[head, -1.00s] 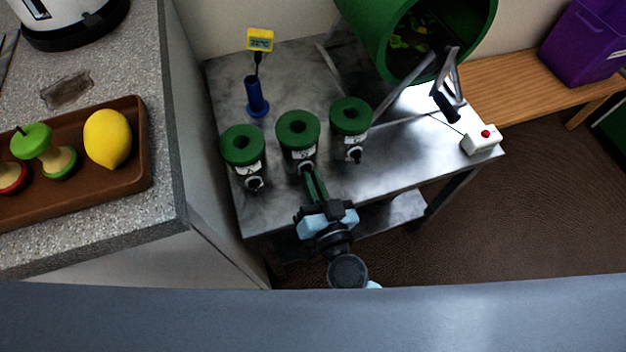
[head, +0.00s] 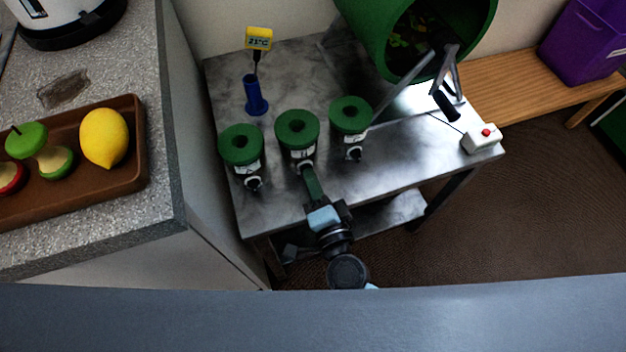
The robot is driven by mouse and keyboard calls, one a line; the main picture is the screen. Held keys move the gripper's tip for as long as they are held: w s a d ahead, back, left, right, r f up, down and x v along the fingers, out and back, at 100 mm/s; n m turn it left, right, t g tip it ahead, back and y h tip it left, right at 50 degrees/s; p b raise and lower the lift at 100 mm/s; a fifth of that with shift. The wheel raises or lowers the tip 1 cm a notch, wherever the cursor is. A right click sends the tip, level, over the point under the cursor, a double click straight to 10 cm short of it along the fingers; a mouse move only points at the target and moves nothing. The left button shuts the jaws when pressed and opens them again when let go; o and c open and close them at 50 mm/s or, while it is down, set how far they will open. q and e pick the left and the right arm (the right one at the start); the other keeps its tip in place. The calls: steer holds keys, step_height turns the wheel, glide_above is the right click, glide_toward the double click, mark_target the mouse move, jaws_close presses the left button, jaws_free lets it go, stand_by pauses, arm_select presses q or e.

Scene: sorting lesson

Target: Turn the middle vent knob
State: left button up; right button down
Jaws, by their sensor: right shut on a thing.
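The left vent (head: 240,145) has a dark knob (head: 253,183) and the right vent (head: 350,115) has a dark knob (head: 354,153), both untouched. My left gripper is not in view.
A blue stand with a yellow display (head: 259,39) reading 21°C is behind the vents. A green drum (head: 378,45) with a crank (head: 445,104) and a white box with a red button (head: 482,139) are to the right. A counter with a brown tray (head: 142,165) is at left.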

steer(key=shift+f+m, duration=0.1)
steer(key=shift+m, duration=1.1)
steer(key=shift+m+b, duration=0.35)
steer(key=shift+m, duration=0.25)
steer(key=c, duration=1.5)
jaws_free()
steer(key=shift+c, duration=0.2)
steer(key=shift+s, duration=0.1)
steer(key=v, duration=0.7)
steer(key=shift+s+d, duration=0.15)
steer(key=shift+s, duration=0.15)
